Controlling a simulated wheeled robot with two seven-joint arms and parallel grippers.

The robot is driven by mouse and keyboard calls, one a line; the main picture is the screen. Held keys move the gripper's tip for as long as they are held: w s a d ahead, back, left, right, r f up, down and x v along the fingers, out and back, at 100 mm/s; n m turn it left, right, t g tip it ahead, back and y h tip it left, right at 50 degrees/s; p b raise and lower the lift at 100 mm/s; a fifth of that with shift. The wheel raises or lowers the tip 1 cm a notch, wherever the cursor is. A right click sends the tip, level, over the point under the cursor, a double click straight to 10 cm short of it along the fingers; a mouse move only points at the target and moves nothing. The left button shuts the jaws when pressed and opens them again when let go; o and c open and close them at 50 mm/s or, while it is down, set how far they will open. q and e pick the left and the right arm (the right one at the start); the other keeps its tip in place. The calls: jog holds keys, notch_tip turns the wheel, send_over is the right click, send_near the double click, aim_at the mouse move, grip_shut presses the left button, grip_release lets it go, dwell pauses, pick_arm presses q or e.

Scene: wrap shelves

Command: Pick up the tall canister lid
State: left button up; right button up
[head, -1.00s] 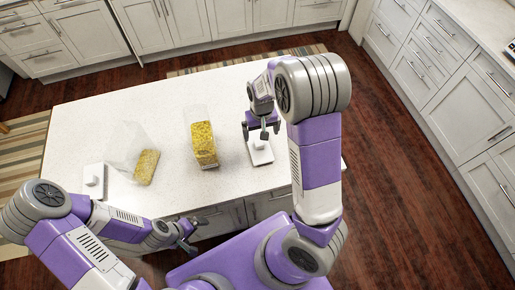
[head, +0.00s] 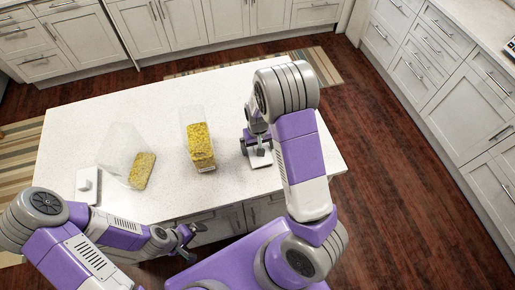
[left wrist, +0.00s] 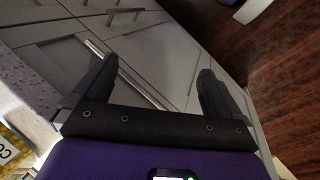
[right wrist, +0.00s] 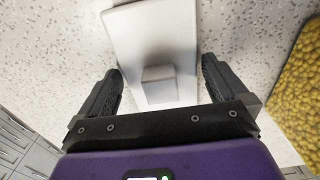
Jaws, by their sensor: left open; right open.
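A white rectangular lid with a raised block-shaped knob (head: 262,161) lies flat on the counter at the right, partly hidden by my right gripper (head: 257,146). In the right wrist view, this lid (right wrist: 150,30) lies ahead, with its knob between the two spread fingers of the gripper (right wrist: 162,75), touching neither. A second white lid (head: 87,184) lies at the counter's left edge. I cannot tell from its look which lid fits the tall canister. My left gripper (head: 185,241) is open and empty in front of the counter; its wrist view (left wrist: 155,80) shows only cabinet fronts and floor between the fingers.
A clear canister with yellow pasta (head: 200,146) stands mid-counter, left of my right gripper. Another clear canister with pasta (head: 141,171) is farther left, near the second lid. The white counter (head: 115,108) is bare toward the back.

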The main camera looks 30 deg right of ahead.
jog(key=c, duration=1)
